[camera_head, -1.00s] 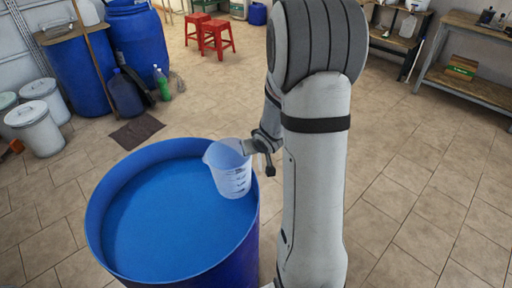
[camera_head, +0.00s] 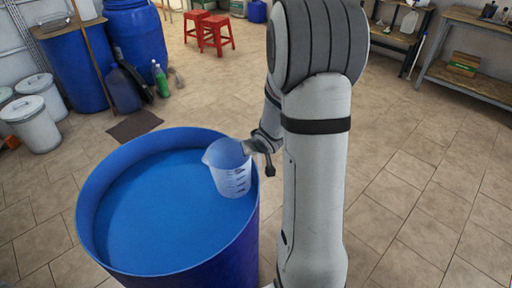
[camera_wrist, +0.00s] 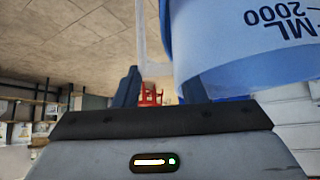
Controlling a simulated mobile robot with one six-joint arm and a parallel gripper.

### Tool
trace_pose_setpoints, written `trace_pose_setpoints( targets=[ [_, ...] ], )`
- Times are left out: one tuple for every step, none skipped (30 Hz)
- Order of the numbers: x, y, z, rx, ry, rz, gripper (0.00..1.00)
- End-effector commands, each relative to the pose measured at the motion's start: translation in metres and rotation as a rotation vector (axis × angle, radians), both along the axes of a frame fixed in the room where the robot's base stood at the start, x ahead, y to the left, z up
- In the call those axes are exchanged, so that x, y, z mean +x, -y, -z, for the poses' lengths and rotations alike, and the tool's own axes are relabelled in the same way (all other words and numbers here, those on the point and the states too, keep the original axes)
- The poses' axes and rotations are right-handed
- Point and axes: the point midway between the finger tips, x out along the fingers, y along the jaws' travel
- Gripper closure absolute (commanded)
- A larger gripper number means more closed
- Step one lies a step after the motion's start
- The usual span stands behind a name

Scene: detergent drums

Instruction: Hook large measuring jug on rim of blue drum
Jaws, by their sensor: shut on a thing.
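The large measuring jug (camera_head: 231,168) is translucent, with dark scale marks, and is upright at the right inner side of the blue drum (camera_head: 232,262). My gripper (camera_head: 257,146) is shut on the jug's handle side, just right of the drum's rim. In the wrist view the jug (camera_wrist: 245,72) fills the upper right, its "2000 ML" mark upside down. A pale upright strip beside my gripper (camera_wrist: 160,88) looks like part of the handle. The drum is open, with a blue surface inside. Whether the jug touches the rim I cannot tell.
More blue drums (camera_head: 137,38), white lidded buckets (camera_head: 37,127) and a green bottle (camera_head: 161,82) stand at the back left. Red stools (camera_head: 215,35) are behind. A bench (camera_head: 470,82) is at the right. The tiled floor at the right is clear.

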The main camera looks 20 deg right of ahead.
Motion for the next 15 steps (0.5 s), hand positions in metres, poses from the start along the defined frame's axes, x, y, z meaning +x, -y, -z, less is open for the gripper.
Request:
trace_pose_setpoints(
  targets=[
    [0.0,0.0,0.006,0.0,0.0,0.0,1.0],
    [0.0,0.0,0.008,0.0,0.0,0.0,1.0],
    [0.0,0.0,0.01,0.0,0.0,0.0,1.0],
    [0.0,0.0,0.012,0.0,0.0,0.0,1.0],
    [0.0,0.0,0.014,0.0,0.0,0.0,1.0],
    [0.0,0.0,0.016,0.001,-0.001,-0.001,1.0],
    [0.0,0.0,0.017,0.001,-0.001,-0.001,1.0],
    [0.0,0.0,0.019,0.001,-0.001,-0.001,1.0],
    [0.0,0.0,0.02,0.001,-0.001,-0.001,1.0],
    [0.0,0.0,0.021,0.001,-0.001,-0.001,1.0],
    [0.0,0.0,0.022,0.001,-0.001,-0.001,1.0],
    [0.0,0.0,0.022,0.001,-0.001,-0.001,1.0],
    [0.0,0.0,0.023,0.0,-0.001,0.0,1.0],
    [0.0,0.0,0.023,0.0,-0.001,0.0,1.0],
    [0.0,0.0,0.023,0.0,-0.001,0.0,1.0]
  ],
)
